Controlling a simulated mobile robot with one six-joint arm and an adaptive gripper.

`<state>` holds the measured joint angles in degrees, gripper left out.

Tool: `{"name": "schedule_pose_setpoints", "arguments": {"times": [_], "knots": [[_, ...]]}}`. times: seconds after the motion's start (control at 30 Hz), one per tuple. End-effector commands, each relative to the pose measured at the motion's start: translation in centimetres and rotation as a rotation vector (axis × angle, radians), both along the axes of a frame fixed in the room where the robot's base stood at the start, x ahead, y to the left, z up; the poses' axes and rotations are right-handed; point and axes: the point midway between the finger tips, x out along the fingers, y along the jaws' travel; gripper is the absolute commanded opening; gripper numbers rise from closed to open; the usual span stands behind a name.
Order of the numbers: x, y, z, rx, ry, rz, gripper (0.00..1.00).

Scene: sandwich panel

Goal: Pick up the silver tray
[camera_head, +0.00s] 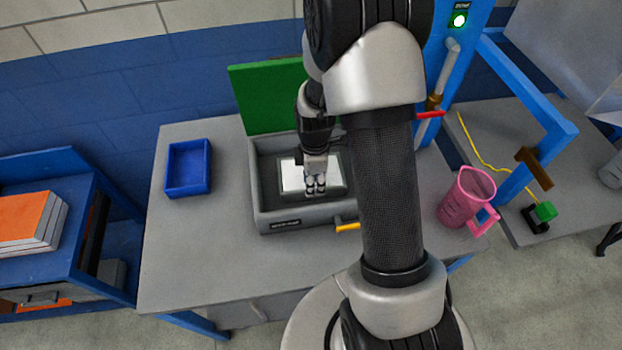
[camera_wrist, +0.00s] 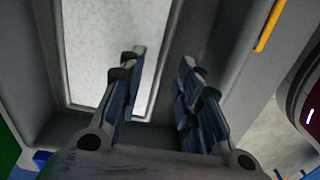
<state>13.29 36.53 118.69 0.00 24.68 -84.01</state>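A silver tray with a pale, speckled flat face (camera_head: 292,175) lies inside a grey open box (camera_head: 262,215) on the bench. In the wrist view the tray (camera_wrist: 95,50) shows a light rim along its right and near edges. My gripper (camera_head: 315,190) points down into the box over the tray's right part. In the wrist view its two fingers (camera_wrist: 162,58) are apart, one over the tray's face and one right of its rim. I see nothing held between them. Whether the fingers touch the tray is unclear. My arm hides the box's right side.
The box has a raised green lid (camera_head: 265,95) and a yellow handle (camera_head: 348,227) in front. A blue bin (camera_head: 188,168) stands left, and a pink jug (camera_head: 465,198) right. A blue frame (camera_head: 525,95) rises at the right. The bench front left is clear.

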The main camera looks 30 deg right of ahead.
Motion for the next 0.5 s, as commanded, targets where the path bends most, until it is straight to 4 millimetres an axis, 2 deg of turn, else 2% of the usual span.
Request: {"name": "schedule_pose_setpoints", "arguments": {"times": [0.1, 0.23, 0.5], "knots": [[-0.2, 0.0, -2.2, 0.001, 0.005, 0.000, 0.32], [-0.2, 0.1, -4.0, 0.001, 0.005, 0.000, 0.32], [-0.1, 0.0, -4.2, 0.000, 0.001, 0.000, 0.31]]}}
